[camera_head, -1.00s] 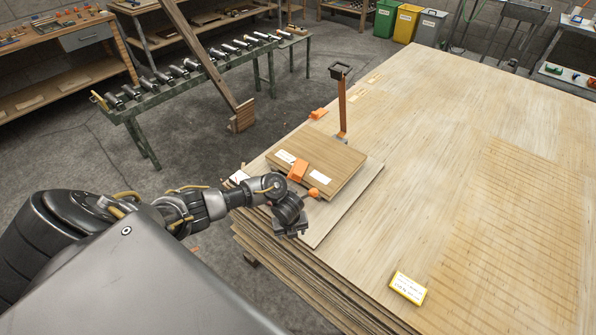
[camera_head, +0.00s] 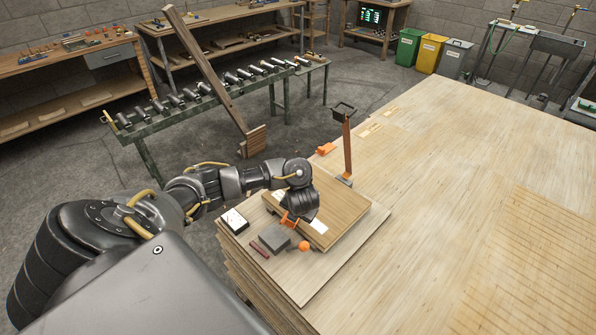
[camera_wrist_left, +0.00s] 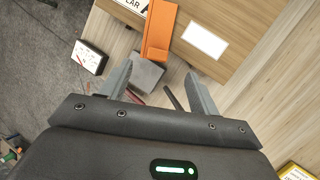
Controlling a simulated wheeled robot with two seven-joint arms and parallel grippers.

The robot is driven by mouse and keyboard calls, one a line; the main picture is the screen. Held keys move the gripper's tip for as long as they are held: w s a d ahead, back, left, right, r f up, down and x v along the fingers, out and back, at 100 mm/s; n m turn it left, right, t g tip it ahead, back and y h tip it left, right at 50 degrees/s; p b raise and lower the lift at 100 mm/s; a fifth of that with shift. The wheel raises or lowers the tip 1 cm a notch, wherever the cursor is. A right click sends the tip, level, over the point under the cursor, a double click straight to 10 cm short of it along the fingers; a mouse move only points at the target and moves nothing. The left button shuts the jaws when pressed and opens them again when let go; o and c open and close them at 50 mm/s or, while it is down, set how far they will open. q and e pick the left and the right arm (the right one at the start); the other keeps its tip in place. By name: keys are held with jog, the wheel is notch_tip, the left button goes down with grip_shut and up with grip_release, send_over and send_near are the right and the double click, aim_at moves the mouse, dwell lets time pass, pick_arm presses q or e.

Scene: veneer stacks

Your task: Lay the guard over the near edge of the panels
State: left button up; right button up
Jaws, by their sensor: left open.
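The guard is an orange piece (camera_wrist_left: 160,28) in the left wrist view. It lies on top of the stacked brown panels (camera_wrist_left: 240,28), and its lower end reaches their near edge; I cannot tell whether it touches the edge face. In the head view the panels (camera_head: 345,207) lie on a larger pale sheet, and the guard (camera_head: 289,220) is mostly hidden behind my left gripper (camera_head: 292,215). The left gripper (camera_wrist_left: 158,80) is open and empty, with its fingers just short of the guard, one on each side. My right gripper is not in view.
The big sheet stack (camera_head: 430,200) is clear to the right.

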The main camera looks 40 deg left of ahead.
pick_arm(q)
jog(key=b+x, duration=0.1)
jog(key=x, duration=0.2)
jog(key=b+x, duration=0.1)
jog(key=x, duration=0.2)
jog(key=s+b+x, duration=0.1)
jog(key=x, duration=0.2)
jog(key=shift+w+a+f+b, duration=0.1)
jog(key=shift+f+b, duration=0.3)
jog(key=shift+w+a+f, duration=0.2)
jog(key=shift+w+f, duration=0.05)
jog(key=shift+f, duration=0.15)
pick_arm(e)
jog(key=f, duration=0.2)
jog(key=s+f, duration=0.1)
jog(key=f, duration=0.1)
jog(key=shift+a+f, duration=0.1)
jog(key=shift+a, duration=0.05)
pick_arm(q)
jog(key=c, duration=1.2)
jog(key=shift+o, duration=0.2)
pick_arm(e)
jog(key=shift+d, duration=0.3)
pick_arm(q)
jog(key=shift+r, duration=0.1)
